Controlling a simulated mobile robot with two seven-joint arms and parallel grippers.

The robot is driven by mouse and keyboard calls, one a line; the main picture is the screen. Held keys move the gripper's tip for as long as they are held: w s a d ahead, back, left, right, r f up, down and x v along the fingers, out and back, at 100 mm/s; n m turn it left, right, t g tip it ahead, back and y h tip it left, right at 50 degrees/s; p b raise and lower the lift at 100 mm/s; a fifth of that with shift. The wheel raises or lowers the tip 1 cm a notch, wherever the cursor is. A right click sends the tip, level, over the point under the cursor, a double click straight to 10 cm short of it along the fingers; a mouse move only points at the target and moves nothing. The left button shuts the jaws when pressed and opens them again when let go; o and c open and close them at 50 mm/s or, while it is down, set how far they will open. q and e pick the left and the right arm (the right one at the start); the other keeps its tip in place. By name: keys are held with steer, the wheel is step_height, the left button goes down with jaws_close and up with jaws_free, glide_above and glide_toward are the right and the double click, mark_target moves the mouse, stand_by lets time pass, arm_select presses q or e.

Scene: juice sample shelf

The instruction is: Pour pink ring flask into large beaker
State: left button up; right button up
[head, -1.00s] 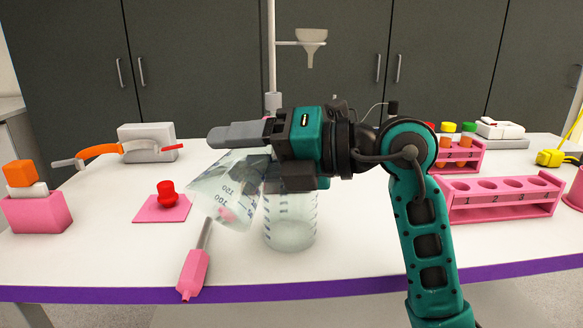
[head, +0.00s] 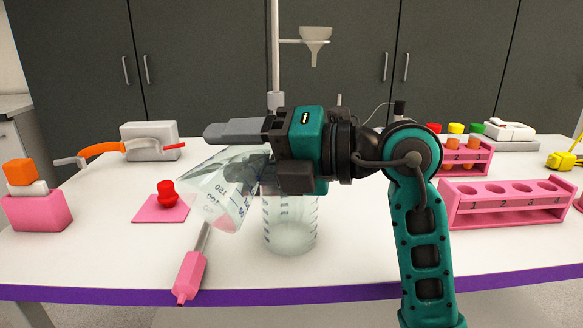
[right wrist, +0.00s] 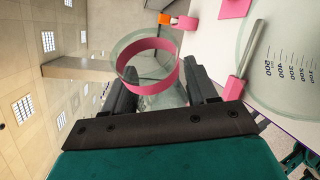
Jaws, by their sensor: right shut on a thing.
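The clear conical flask (head: 222,190) is tilted, with its wide base toward the lower left. Its neck is hidden behind my right gripper (head: 232,132) in the head view. The large clear beaker (head: 290,232) stands upright on the table below the gripper. Its printed scale also shows in the right wrist view (right wrist: 290,70). A small pink patch shows in the flask. My left gripper is not in view.
A pink-handled tool (head: 189,275) lies left of the beaker. A red knob on a pink pad (head: 150,213) and a pink block (head: 38,213) are farther left. A pink numbered rack (head: 500,213) stands on the right. A funnel stand (head: 275,55) rises behind.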

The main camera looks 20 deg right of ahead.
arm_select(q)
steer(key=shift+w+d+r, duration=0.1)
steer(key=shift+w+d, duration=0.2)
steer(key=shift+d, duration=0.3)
arm_select(e)
steer(key=shift+r+m+y, duration=0.25)
steer(key=shift+m+y, duration=0.05)
steer(key=shift+r, duration=0.15)
arm_select(q)
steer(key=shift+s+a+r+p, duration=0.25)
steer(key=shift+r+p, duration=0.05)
steer(key=shift+p, duration=0.05)
arm_select(e)
steer(key=shift+w+d+m, duration=0.15)
steer(key=shift+m, duration=0.15)
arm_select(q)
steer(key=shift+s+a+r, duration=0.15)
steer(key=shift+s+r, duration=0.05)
arm_select(e)
steer(key=shift+d+r, duration=0.1)
arm_select(q)
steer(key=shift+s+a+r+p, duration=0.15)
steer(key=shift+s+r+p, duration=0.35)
steer(key=shift+p, duration=0.25)
arm_select(e)
steer(key=shift+w+d+r+m, duration=0.25)
steer(key=shift+m, duration=0.25)
